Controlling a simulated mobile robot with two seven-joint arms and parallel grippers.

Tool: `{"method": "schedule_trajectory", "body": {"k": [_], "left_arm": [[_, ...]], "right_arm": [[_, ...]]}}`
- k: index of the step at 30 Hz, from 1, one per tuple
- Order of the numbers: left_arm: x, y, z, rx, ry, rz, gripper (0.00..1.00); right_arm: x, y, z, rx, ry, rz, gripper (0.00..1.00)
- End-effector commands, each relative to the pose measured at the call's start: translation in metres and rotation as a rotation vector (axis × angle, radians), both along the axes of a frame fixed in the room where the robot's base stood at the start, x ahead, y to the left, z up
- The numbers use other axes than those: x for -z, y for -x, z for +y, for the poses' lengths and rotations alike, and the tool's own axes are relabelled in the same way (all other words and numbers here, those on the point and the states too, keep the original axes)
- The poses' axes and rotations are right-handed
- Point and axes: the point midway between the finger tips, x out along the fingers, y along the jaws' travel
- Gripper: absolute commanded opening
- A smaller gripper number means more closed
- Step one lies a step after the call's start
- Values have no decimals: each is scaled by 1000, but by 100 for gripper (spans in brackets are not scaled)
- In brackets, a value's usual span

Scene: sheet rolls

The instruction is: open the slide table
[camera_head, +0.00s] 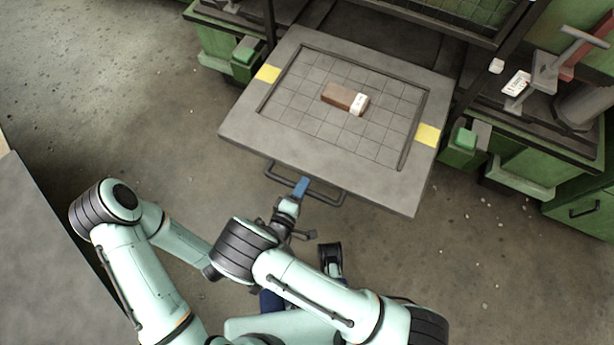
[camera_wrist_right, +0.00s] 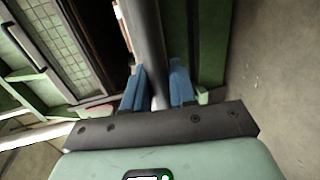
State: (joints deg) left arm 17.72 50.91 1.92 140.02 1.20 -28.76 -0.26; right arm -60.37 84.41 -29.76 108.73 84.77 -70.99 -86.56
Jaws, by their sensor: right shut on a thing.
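The slide table (camera_head: 250,122) is a grey slab with a gridded recess and a yellow patch on each side. It juts out from between the green cabinets, its rear edge under the dark frame. A dark bar handle (camera_head: 331,203) runs along its front edge. My right gripper (camera_head: 302,186), with blue fingers, is shut on this handle near its middle. In the right wrist view, the blue fingers of my right gripper (camera_wrist_right: 157,88) stand on both sides of a grey bar. My left arm comes in from the left and passes behind the right arm; its gripper cannot be made out.
A brown and white block (camera_head: 345,99) lies on the slide table. Green cabinets (camera_head: 222,52) stand on the left, with others (camera_head: 513,172) on the right. A grey surface (camera_head: 45,260) lies at the far left. The floor in front of the table is clear apart from my arms.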

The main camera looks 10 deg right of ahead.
Motion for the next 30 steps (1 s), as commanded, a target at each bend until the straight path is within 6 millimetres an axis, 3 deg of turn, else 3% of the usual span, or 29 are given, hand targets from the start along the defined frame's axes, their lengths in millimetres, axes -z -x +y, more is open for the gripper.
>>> {"method": "schedule_trajectory", "body": {"k": [17, 18, 20, 30], "left_arm": [[-2, 3, -1, 4, 4, 9, 0], [-2, 3, -1, 4, 4, 9, 0], [-2, 3, -1, 4, 4, 9, 0], [-2, 3, -1, 3, 3, 8, 0]], "right_arm": [[1, 9, 6, 0, -1, 1, 0], [1, 9, 6, 0, -1, 1, 29], [1, 8, 5, 0, -1, 1, 44], [0, 8, 5, 0, 0, -1, 44]]}}
